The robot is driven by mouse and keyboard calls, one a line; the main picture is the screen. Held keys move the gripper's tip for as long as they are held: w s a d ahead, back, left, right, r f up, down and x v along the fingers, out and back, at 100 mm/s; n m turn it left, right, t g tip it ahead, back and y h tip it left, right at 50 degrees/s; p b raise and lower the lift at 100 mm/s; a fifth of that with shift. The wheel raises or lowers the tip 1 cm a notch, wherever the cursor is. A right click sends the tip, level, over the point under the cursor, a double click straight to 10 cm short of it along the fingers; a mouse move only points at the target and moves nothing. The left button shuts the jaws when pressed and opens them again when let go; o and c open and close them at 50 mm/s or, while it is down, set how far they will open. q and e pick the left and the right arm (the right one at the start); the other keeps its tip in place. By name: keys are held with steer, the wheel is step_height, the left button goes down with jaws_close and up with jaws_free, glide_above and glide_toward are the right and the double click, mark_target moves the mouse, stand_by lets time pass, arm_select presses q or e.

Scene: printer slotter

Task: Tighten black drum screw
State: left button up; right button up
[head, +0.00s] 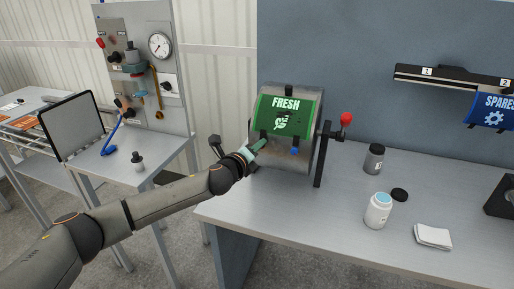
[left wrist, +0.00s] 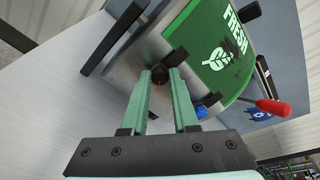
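The drum (head: 272,148) is a grey metal cylinder with a green plate (head: 270,118) marked FRESH wrapped on its front. The black drum screw (left wrist: 160,75) is a dark round head near the plate's lower edge, between my left fingertips in the left wrist view. A blue screw (head: 295,151) is to its right on the drum. My left gripper (head: 261,145) reaches the drum's lower front from the left. Its green fingers (left wrist: 161,78) look closed on the screw's sides, with the screw filling the gap. My right gripper is not in view.
A red-knobbed crank (head: 346,119) stands at the drum's right. On the bench are a dark jar (head: 374,158), a white jar (head: 378,211), a black lid (head: 399,195) and a white cloth (head: 433,237). A rack with a blue SPARES plate (head: 491,110) hangs at the right.

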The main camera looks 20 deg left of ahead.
arm_select(q)
steer(key=o, duration=0.4)
steer(key=b+v, duration=0.1)
steer(key=v, duration=1.1)
steer(key=shift+s, duration=0.25)
steer(key=s+d+f+n+g+h, duration=0.1)
steer(key=s+d+f+n+g, duration=0.1)
steer(key=s+d+f+n, duration=0.5)
steer(key=s+d+f+n+g+h, duration=0.2)
steer(key=s+d+f+n, duration=0.15)
steer(key=f, duration=0.75)
steer(key=s+a+f+n+g+y, duration=0.1)
steer(key=s+a+f+n, duration=0.1)
steer(key=s+f+n, duration=0.5)
steer(key=s+a+f+n+g+y, duration=0.1)
steer(key=s+a+f+n, duration=0.2)
steer(key=s+f+n, duration=0.4)
steer(key=s+f, duration=0.2)
steer(key=s, duration=0.3)
steer(key=shift+s+y, duration=0.3)
steer(key=shift+s, duration=0.05)
